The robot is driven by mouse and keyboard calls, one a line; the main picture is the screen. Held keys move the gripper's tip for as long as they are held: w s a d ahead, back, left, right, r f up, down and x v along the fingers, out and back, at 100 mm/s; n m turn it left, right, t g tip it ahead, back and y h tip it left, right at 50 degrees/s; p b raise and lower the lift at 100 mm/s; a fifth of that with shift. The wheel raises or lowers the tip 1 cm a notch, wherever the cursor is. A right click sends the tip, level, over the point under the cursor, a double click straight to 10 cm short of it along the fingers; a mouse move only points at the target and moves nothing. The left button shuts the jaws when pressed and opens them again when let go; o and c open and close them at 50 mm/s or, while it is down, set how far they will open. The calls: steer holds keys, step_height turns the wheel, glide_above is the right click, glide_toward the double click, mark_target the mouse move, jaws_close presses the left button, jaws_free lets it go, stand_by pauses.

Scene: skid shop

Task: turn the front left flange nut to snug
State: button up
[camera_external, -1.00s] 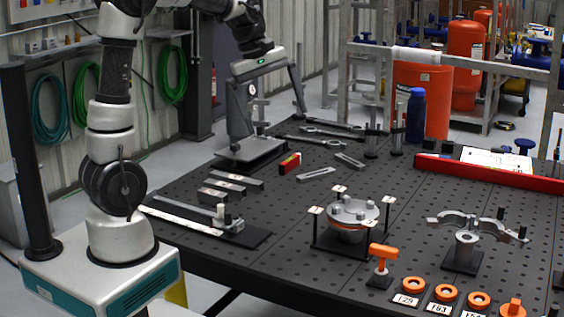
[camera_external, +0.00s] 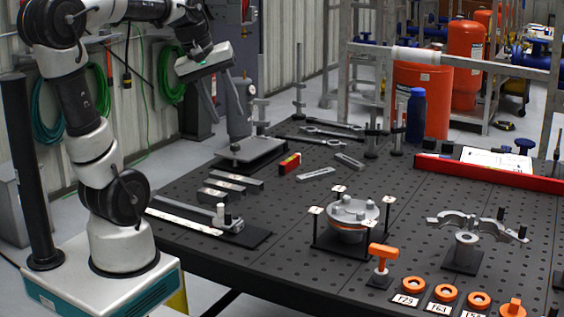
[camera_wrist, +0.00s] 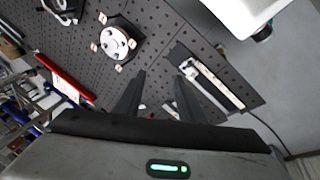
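The round flange (camera_external: 346,226) stands on a black base among corner posts with small white tags, near the middle of the table. Several grey nuts stand on its top. The front left flange nut (camera_external: 338,211) looks upright; how tight it is cannot be told. The flange also shows at the upper left of the wrist view (camera_wrist: 113,43), with its nuts small. My gripper (camera_wrist: 160,78) is open and empty, its two dark fingers apart. In the external view it is high over the table's back left part, well away from the flange.
An orange-handled tool (camera_external: 383,258) stands right in front of the flange. A clamp on a stand (camera_external: 465,252) is to the right. A bar fixture (camera_external: 245,236) lies left, with grey blocks (camera_external: 233,182) behind it. Orange rings (camera_external: 414,285) line the front edge.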

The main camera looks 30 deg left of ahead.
steer(key=w+d+f+n+g+h+b, duration=0.1)
steer(key=w+d+f+n+b, duration=0.15)
steer(key=w, duration=0.35)
steer(key=w+d+f+n+g+h+b, duration=0.1)
steer(key=w+d+f+n, duration=0.1)
steer(key=w+d+n, duration=0.3)
steer(key=n+g+b, duration=0.2)
steer(key=n+b, duration=0.1)
steer(key=n, duration=0.1)
glide_toward(336, 207)
steer(key=shift+n, duration=0.25)
steer(key=b+x, duration=0.1)
steer(key=x, duration=0.6)
steer(key=shift+d+f+b, duration=0.1)
steer(key=shift+f+b, duration=0.2)
steer(key=shift+f, duration=0.1)
steer(key=shift+c, duration=0.4)
jaws_close()
